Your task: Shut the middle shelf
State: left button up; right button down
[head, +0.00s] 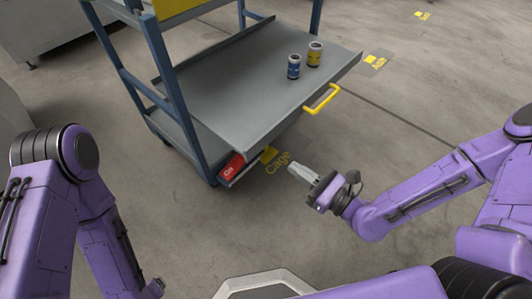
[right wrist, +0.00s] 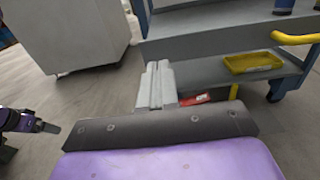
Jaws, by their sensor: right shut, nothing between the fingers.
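The middle shelf (head: 235,95) is a grey board pulled out of the blue-framed cart toward the right. Its yellow handle (head: 322,99) is on its front edge, and it also shows in the right wrist view (right wrist: 295,38). A blue can (head: 294,67) and a yellow can (head: 315,54) stand upright on the shelf. My right gripper (head: 298,171) is shut and empty, in front of and below the handle, apart from it. Its closed fingers show in the right wrist view (right wrist: 155,84). My left gripper (right wrist: 47,128) shows small at that view's left edge; its jaws are unclear.
Below the shelf, a red box (head: 231,167) and a yellow tray (right wrist: 252,62) sit on the cart's lower level. A blue post (head: 178,95) stands at the cart's near corner. Grey cabinets (right wrist: 80,32) stand nearby. The floor around my right gripper is clear.

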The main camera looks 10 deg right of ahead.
aim_at(258, 142)
jog(key=b+x, duration=0.1)
jog(key=x, duration=0.9)
jog(key=shift+f, duration=0.15)
jog(key=shift+w+a+b, duration=0.3)
jog(key=shift+w+a, duration=0.05)
jog(key=shift+w, duration=0.05)
